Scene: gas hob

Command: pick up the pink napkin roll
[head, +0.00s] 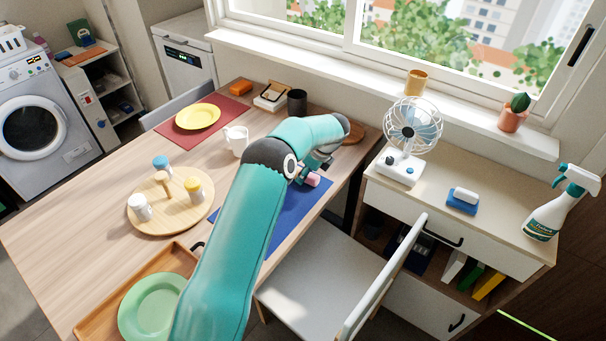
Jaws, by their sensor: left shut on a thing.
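The pink napkin roll (313,179) shows as a small pink piece beside the fingers of my left gripper (308,174), above or at the blue placemat (300,206). My left gripper is shut on it. My teal arm covers most of the gripper and part of the placemat. I cannot tell whether the roll touches the mat. My right gripper is not in view.
A white mug (237,141), a dark cup (297,102) and a napkin holder (272,96) stand behind the arm. A round wooden tray (178,218) with shakers is left. A white chair (310,285) stands at the table's right edge.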

